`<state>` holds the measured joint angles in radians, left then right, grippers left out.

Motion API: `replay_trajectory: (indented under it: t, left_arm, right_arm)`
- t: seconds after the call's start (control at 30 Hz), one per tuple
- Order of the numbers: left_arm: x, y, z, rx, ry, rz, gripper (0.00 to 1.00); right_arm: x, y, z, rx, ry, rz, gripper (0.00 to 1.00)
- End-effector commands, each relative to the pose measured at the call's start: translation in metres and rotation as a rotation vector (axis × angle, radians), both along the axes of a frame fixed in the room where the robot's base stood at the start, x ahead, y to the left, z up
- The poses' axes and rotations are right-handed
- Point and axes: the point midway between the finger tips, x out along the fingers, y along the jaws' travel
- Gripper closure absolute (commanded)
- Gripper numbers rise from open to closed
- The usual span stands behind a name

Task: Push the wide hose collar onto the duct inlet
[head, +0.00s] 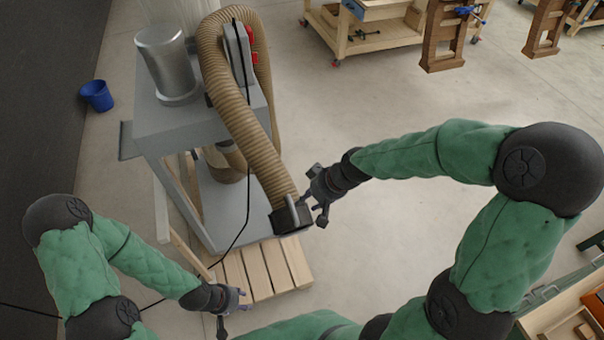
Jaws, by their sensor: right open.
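The wide hose collar (291,218) is a dark, boxy end piece with a light grey bar on it, at the lower end of a tan ribbed hose (252,130). It hangs beside the front right of a grey machine stand. My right gripper (312,209) is open at the collar's right side, with its fingers close to it; I cannot tell whether they touch. My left gripper (232,308) is open and empty, low and left of the collar, over the floor near a pallet. I cannot make out the duct inlet for certain.
The grey stand (185,122) carries a metal cylinder (167,66). A slatted wooden pallet (262,272) lies below the collar. A black cable (248,185) hangs across the stand. The floor right of the hose is clear up to the wooden workbench (375,35).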

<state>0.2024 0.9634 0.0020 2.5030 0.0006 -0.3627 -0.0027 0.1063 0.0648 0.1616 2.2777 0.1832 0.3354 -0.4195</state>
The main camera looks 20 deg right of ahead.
Motion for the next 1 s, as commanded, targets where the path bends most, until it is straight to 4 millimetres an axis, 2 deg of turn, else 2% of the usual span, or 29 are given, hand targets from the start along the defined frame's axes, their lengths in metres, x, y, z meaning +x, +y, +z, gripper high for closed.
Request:
replay_trajectory:
  t: [0.07,0.17,0.57,0.7,1.0]
  left_arm:
    - [-0.001,0.0,0.003,0.0,0.002,-0.001,0.6]
    - [-0.001,0.0,0.0,0.0,0.002,-0.001,0.6]
    - [-0.001,0.0,-0.028,0.0,0.002,-0.001,0.6]
    - [-0.001,0.0,-0.043,0.0,0.001,0.0,0.6]
    - [-0.001,0.0,-0.058,0.0,0.002,-0.001,0.6]
  right_arm:
    - [0.0,0.0,0.005,0.0,-0.003,0.002,0.57]
    - [0.001,0.002,0.0,0.001,-0.002,0.004,0.57]
    - [0.019,0.023,-0.057,0.001,0.001,0.004,0.57]
    - [0.027,0.031,-0.077,0.001,-0.002,0.004,0.57]
    - [0.036,0.041,-0.099,0.001,-0.003,0.004,0.57]
